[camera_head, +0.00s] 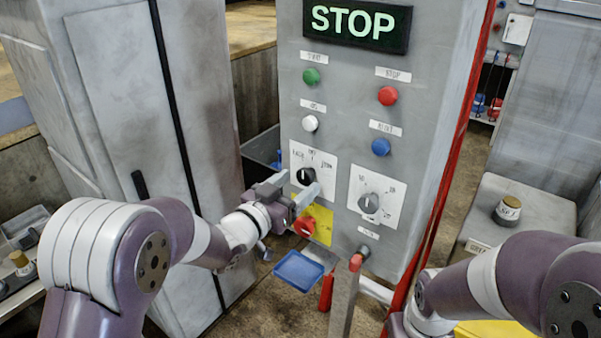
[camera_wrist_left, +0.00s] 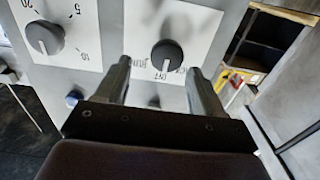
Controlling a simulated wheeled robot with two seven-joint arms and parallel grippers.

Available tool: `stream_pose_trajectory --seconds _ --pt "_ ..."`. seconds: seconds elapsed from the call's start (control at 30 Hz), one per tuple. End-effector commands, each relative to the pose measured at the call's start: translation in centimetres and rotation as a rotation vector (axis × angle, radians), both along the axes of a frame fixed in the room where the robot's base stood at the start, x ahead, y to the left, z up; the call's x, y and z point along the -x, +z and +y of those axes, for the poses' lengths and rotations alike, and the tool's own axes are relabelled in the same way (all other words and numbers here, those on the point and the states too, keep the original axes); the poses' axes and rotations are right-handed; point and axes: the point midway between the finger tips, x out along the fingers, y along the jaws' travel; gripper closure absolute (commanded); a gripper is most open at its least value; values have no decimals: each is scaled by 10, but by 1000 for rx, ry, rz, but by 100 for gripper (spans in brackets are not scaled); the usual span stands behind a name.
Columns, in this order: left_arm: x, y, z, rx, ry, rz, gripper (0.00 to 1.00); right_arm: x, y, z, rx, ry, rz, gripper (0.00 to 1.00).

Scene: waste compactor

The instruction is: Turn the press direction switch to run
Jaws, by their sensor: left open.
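The press direction switch is a black rotary knob (camera_head: 307,176) on a white plate (camera_head: 326,163) with printed position labels, on the front of the grey control box. I cannot clearly tell which label its pointer faces. My left gripper (camera_head: 291,187) is open, with its fingertips close in front of the knob's lower left. In the left wrist view the knob (camera_wrist_left: 166,55) sits between the two fingertips (camera_wrist_left: 159,68), slightly beyond them, and no grip shows. My right arm shows at the lower right in the head view, but its gripper is out of view.
A second dial (camera_head: 369,203) is right of the switch. Below it is a red emergency button (camera_head: 305,226) on a yellow plate, near my left gripper. Green (camera_head: 311,76), white (camera_head: 310,123), red (camera_head: 387,95) and blue (camera_head: 380,147) buttons are above, under a lit STOP sign (camera_head: 357,24).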

Motion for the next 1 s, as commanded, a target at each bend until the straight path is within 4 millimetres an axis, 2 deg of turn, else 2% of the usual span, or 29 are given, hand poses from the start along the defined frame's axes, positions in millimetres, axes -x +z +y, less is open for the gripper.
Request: stream_pose_trajectory --seconds 0.03,0.2,0.47,0.63,0.87,1.0 --pt "-6 2 -5 -1 -1 2 32 0 6 0 0 0 0 57" --pt "-17 0 -12 -1 1 2 32 0 8 0 0 0 0 57" --pt "-19 -1 -13 -1 2 2 32 0 8 0 0 0 0 57" --pt "-18 -1 -13 -1 1 2 84 0 8 0 0 0 0 57" --pt "-18 -2 -13 -7 2 -1 86 0 5 0 0 0 0 57" --pt "-18 -5 -13 -34 2 -21 86 0 -3 0 0 0 0 57"
